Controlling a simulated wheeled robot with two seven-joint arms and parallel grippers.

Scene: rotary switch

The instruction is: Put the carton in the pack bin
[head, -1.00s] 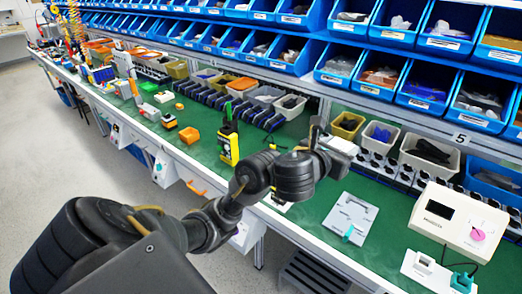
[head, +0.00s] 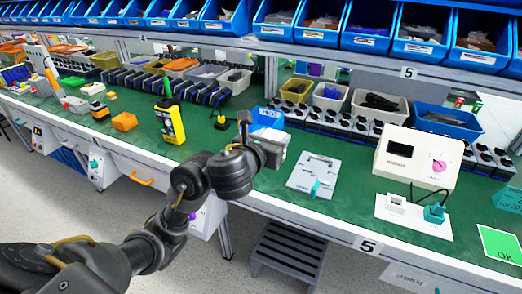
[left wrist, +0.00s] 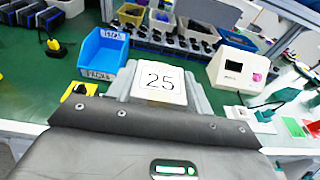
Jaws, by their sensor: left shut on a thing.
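My left gripper (head: 268,146) is shut, and hangs above the green bench top. The left wrist view shows a small white-faced block marked "25" (left wrist: 159,82), apparently the carton, between its grey fingers (left wrist: 160,98). In the head view the gripper and wrist hide most of the block. The blue open bin with a white label that seems to read PACK (left wrist: 103,52) stands on the bench just beyond the gripper, to its left in the left wrist view. In the head view the bin (head: 267,117) shows partly behind the gripper. The carton is outside the bin. My right gripper is in neither view.
A grey plate with a teal handle (head: 315,177) lies right of the gripper. Farther right are a white box with a pink knob (head: 418,157) and a green OK pad (head: 499,243). A yellow tester (head: 170,121) stands left. Bins line the back, and a step stool (head: 290,256) is below.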

